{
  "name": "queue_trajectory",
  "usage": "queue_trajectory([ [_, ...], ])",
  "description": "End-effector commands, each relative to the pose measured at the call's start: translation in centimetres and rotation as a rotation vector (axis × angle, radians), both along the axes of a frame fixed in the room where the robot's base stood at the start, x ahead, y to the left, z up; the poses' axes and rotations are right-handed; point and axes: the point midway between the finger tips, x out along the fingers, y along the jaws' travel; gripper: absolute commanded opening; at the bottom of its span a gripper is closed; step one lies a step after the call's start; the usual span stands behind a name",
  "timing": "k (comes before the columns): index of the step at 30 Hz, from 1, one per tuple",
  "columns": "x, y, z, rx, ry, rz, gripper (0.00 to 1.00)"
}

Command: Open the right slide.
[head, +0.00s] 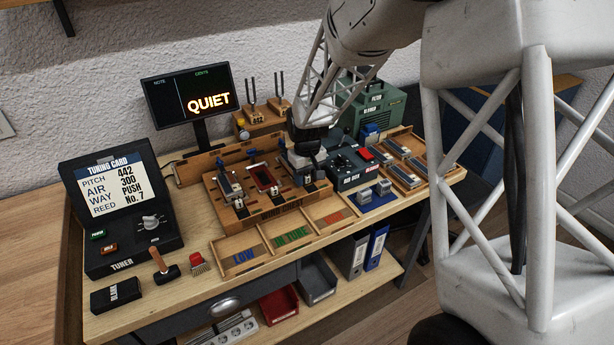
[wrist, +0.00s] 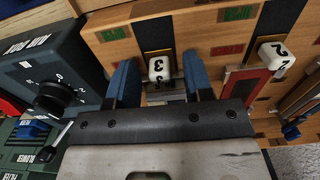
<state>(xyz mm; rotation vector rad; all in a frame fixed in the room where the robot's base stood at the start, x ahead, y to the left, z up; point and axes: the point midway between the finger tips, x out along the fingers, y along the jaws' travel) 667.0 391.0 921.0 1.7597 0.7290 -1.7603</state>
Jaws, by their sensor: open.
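The wooden board (head: 240,212) carries a row of slides with white numbered blocks. My gripper (head: 301,158) is over the right-hand slide of this row. In the wrist view my gripper (wrist: 159,72) is open, with its blue fingers on either side of the white block marked 3 (wrist: 160,68). Whether the fingers touch the block I cannot tell. A second white block marked 2 (wrist: 272,55) stands to the right in the wrist view, beside a red strip. In the head view my gripper and arm hide most of the right slide.
A dark box with a dial (wrist: 50,85) is close beside my gripper; it also shows in the head view (head: 350,172). A green box (head: 378,108) stands behind. A tray marked LOW and IN TUNE (head: 262,262) lies in front. A monitor (head: 188,95) reads QUIET.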

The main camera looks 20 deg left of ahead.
Motion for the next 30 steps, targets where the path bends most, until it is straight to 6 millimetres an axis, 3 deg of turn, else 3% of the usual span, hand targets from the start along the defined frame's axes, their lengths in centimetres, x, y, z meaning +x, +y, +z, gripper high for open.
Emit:
queue_trajectory([
  [9,-0.01,-0.01,-0.15,0.0,0.0,0.0,0.47],
  [18,-0.01,-0.01,-0.14,0.0,0.0,0.0,0.01],
  [30,-0.52,-0.54,-0.13,0.0,0.0,0.0,0.0],
])
